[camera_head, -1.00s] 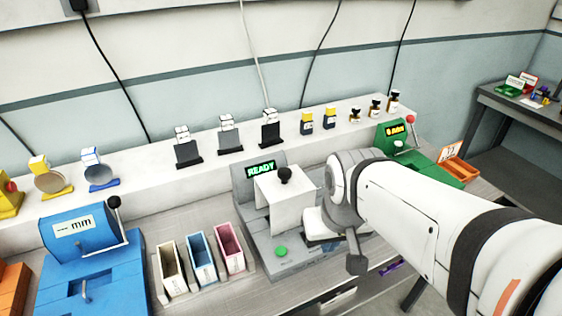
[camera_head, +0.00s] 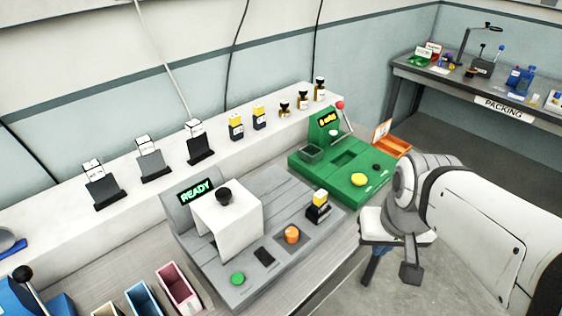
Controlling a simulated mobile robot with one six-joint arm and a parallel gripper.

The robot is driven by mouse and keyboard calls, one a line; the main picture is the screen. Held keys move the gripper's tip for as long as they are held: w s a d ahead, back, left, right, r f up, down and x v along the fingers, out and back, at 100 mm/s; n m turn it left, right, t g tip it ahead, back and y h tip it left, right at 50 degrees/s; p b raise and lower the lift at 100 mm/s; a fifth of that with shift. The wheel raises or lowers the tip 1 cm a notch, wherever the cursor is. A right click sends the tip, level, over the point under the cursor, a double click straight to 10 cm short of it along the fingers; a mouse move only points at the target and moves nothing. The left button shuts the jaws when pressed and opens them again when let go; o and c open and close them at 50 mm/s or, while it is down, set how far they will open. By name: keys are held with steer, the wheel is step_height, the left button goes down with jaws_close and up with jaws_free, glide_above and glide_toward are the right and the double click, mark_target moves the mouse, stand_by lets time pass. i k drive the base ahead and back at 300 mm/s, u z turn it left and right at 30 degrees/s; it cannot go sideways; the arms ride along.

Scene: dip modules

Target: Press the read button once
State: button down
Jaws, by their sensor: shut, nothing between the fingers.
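A grey machine (camera_head: 285,190) with a lit READY display (camera_head: 195,191) stands on the bench. A round green button (camera_head: 237,278) sits on its front left corner. The green machine (camera_head: 335,187) at its right has a yellow round button (camera_head: 358,180) and a small dark button (camera_head: 378,167). Labels beside the buttons are too small to read, so I cannot tell which is marked read. My gripper (camera_head: 370,280) is shut and empty, pointing down, right of the grey machine and in front of the green one, apart from both.
The grey machine carries a white hood (camera_head: 228,225) with a black knob, an orange knob (camera_head: 291,235) and a black-and-yellow bottle (camera_head: 319,206). Coloured bins (camera_head: 178,287) stand at its left. An orange tray (camera_head: 390,146) lies beyond the green machine. Bare floor shows at the lower right.

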mark_target(237, 279)
steer(key=z, duration=0.25)
steer(key=k, duration=1.15)
steer(key=u, duration=0.75)
steer(key=i, duration=1)
steer(key=z, duration=0.4)
